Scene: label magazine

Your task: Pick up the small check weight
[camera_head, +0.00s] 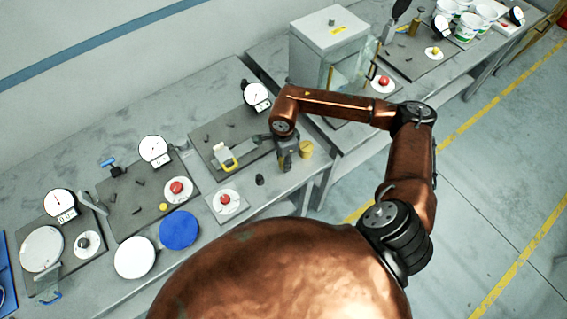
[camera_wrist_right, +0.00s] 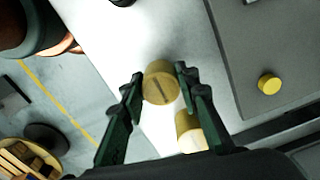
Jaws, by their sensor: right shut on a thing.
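My right gripper (camera_head: 283,166) reaches down at the front edge of the workbench, right of the middle. In the right wrist view its two dark fingers (camera_wrist_right: 160,85) are shut on a small round brass check weight (camera_wrist_right: 160,82) with a slot across its top. In the head view the gripper hides this weight. I cannot tell whether it touches the bench or is raised. A second brass cylinder (camera_head: 306,149) stands just right of the gripper; a brass piece also shows in the wrist view (camera_wrist_right: 190,131), partly hidden by the hand. My left gripper is not in view.
A small black piece (camera_head: 260,179) stands left of the gripper. A grey plate (camera_head: 228,135) with a yellow-handled tool (camera_head: 228,160) lies behind. A red button on a white disc (camera_head: 228,196) is nearer left. A glass-fronted cabinet (camera_head: 331,45) stands behind right.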

